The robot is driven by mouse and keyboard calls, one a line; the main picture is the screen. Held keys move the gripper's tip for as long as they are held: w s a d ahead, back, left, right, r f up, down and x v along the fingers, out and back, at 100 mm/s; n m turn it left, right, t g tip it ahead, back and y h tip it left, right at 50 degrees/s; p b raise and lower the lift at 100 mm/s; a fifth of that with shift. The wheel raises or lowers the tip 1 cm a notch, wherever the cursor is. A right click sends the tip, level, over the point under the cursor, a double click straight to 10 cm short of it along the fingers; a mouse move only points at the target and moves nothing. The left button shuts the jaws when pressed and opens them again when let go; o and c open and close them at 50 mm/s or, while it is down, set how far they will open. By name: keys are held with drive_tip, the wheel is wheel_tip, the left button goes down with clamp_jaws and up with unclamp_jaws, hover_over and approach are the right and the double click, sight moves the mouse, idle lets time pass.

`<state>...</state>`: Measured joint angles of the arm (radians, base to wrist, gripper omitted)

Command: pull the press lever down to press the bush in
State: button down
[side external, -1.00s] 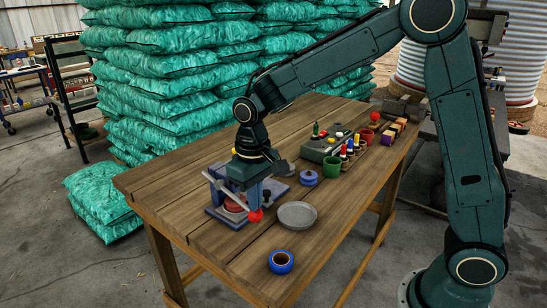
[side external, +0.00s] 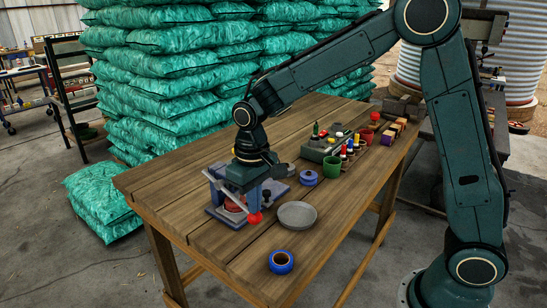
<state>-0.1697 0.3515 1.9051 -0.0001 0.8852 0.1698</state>
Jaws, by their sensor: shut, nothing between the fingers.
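The press stands on a blue base plate (side external: 218,214) near the left end of the wooden table. Its pale lever (side external: 222,190) slants down to the right and ends in a red knob (side external: 255,218). A red round part (side external: 235,203) shows under the lever; I cannot make out the bush. My gripper (side external: 262,180) is directly above and against the press in this view, pointing down, and it covers the upper part of the press. It is shut and empty. Its fingertips are hard to tell from the press, so contact with the lever is unclear.
A grey dish (side external: 297,215) and a blue ring (side external: 281,262) are to the right and front of the press. A blue lidded piece (side external: 308,178), a green cup (side external: 332,166) and a grey box (side external: 318,149) with small parts stand behind.

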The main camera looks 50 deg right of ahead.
drive_tip(key=shift+w+f, duration=0.3)
drive_tip(key=shift+f, duration=0.3)
drive_tip(key=shift+w+f, duration=0.25)
drive_tip(key=shift+f, duration=0.3)
idle(1.4)
drive_tip(key=shift+r, duration=0.1)
wheel_tip(320, 180, up, 13)
idle(2.2)
drive_tip(key=s+d+r+t, duration=0.1)
drive_tip(key=s+d+r, duration=0.1)
drive_tip(key=s, duration=0.4)
drive_tip(key=s+d+r+t, duration=0.2)
drive_tip(key=s+r, duration=0.1)
drive_tip(key=s, duration=0.3)
drive_tip(key=s+d+f+t, duration=0.2)
drive_tip(key=s+d+f, duration=0.1)
drive_tip(key=s, duration=0.9)
drive_tip(key=shift+f+t, duration=0.15)
drive_tip(key=shift+t, duration=0.15)
